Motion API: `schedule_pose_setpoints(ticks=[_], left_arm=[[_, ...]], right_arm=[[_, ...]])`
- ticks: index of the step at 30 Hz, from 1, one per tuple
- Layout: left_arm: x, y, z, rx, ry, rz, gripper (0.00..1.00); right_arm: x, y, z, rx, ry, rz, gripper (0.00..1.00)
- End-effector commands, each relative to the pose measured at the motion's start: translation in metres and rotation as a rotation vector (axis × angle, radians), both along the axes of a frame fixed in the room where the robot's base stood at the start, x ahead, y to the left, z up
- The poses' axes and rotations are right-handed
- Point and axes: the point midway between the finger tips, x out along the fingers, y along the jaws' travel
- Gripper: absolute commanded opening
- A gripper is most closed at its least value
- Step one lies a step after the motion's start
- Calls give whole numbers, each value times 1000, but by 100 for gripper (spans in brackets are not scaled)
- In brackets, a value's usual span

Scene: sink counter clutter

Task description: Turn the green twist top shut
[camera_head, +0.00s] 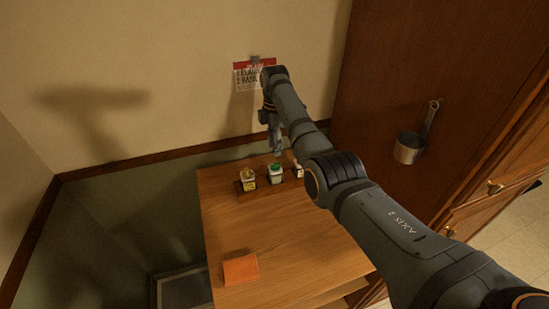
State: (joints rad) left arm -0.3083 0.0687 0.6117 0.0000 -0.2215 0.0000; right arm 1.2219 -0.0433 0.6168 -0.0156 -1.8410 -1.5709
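A small white jar with a green twist top (275,168) stands in the middle of a short row on the wooden counter. The top sits on the jar; how tightly cannot be told. My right gripper (277,153) points down just above and behind the green top, apart from it as far as I can see. Its fingers are small and dark here, so their opening is unclear. My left gripper is not in view.
A jar with a yellowish top (248,180) stands left of the green one, and a pale jar (298,171) right of it is partly hidden by my arm. A dark wooden rack (239,188) holds them. An orange cloth (240,269) lies at the front; the counter between (245,225) is clear.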

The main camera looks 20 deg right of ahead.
Motion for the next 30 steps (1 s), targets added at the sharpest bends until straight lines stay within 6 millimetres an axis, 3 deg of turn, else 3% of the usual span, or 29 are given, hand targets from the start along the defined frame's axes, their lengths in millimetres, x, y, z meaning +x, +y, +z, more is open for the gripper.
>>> schedule_pose_setpoints(ticks=[3, 5, 12, 21, 30], left_arm=[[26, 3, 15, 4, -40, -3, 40], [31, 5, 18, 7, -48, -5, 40], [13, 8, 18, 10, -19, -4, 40], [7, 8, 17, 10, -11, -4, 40], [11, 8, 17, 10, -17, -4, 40]], right_arm=[[-1, 0, -23, 0, 4, -1, 37], [-1, 0, -35, 0, 3, -1, 37], [-1, -1, -67, 0, 0, -2, 37], [0, -1, -70, 0, -2, -2, 37], [0, -1, -70, 0, -2, -2, 0]])
